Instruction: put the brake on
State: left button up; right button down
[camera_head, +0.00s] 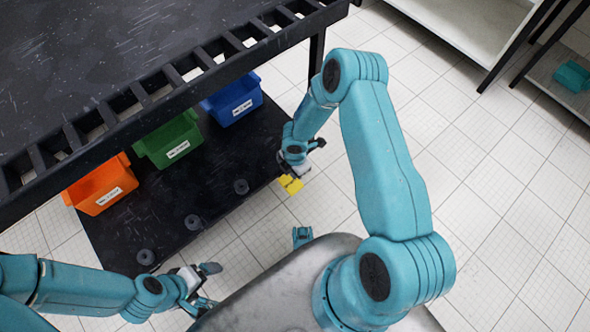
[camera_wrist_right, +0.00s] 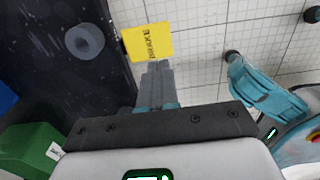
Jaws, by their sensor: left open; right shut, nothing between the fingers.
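The brake is a yellow plate (camera_head: 291,185) marked BRAKE, at the edge of the black lower shelf in the head view. It also shows in the right wrist view (camera_wrist_right: 148,41), its lettering plain. My right gripper (camera_head: 298,172) is right at the plate in the head view. In the right wrist view its shut, empty fingers (camera_wrist_right: 157,68) reach the plate's near edge. I cannot tell if they touch it. My left gripper (camera_head: 212,286) is open and empty, over the floor near the shelf's lower corner.
The cart's black lower shelf (camera_head: 215,208) carries orange (camera_head: 100,186), green (camera_head: 170,140) and blue (camera_head: 234,98) bins and several dark round pieces. The slatted upper deck (camera_head: 110,60) overhangs it. White shelving (camera_head: 470,35) stands at top right. The tiled floor at right is clear.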

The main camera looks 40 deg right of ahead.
pick_arm(q)
jog(key=f+b, duration=0.3)
jog(key=shift+w+a+f, duration=0.15)
jog(key=shift+w+a, duration=0.2)
jog(key=shift+w, duration=0.05)
pick_arm(e)
notch_tip(320, 180, down, 9)
jog(key=shift+r, duration=0.1)
